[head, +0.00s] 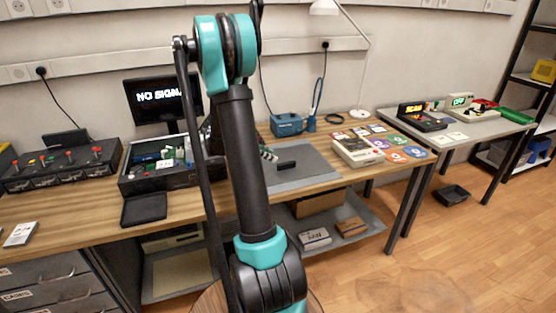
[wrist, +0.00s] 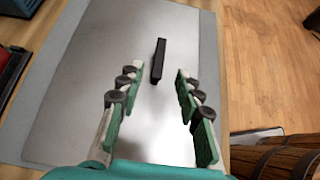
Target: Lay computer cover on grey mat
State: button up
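The computer cover (wrist: 110,90) is a flat grey metal panel with a black bar handle (wrist: 160,62). It lies on the grey mat (wrist: 208,50), whose border shows around it in the wrist view. In the head view the handle (head: 286,165) stands out over the mat (head: 322,172). My gripper (wrist: 158,78) is open above the cover, its fingers spread to either side of the handle's near end, with nothing between the pads. In the head view my arm hides most of the gripper. The open computer case (head: 158,178) shows its inner parts left of my arm.
A monitor (head: 160,98) stands behind the case. A blue device (head: 287,124) is behind the mat. A pale box (head: 357,150) and coloured discs (head: 397,156) lie to its right. A black box with knobs (head: 62,165) stands far left.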

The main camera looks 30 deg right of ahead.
jog(key=s+a+m+t+y, duration=0.1)
jog(key=s+a+m, duration=0.1)
jog(key=a, duration=0.3)
jog(key=s+a+m+t+y, duration=0.1)
jog(key=s+a+m+y, duration=0.1)
jog(key=s+a, duration=0.2)
jog(key=s+a+m+t+y, duration=0.1)
jog(key=s+a+m+y, duration=0.1)
jog(key=a, duration=0.5)
jog(key=shift+s+f+m+t, duration=0.2)
jog(key=shift+s+m, duration=0.05)
jog(key=shift+s, duration=0.15)
jog(key=shift+s+f+m+t, duration=0.15)
jog(key=shift+s+m+t, duration=0.1)
jog(key=shift+s, duration=0.15)
jog(key=s+a+f+m+t+y, duration=0.2)
jog(key=s+a+f+m+y, duration=0.2)
jog(key=s+a+m, duration=0.4)
jog(key=s+a+y, duration=0.1)
jog(key=s+a, duration=0.2)
jog(key=a, duration=0.2)
jog(key=shift+a+t, duration=0.35)
jog(key=shift+a, duration=0.05)
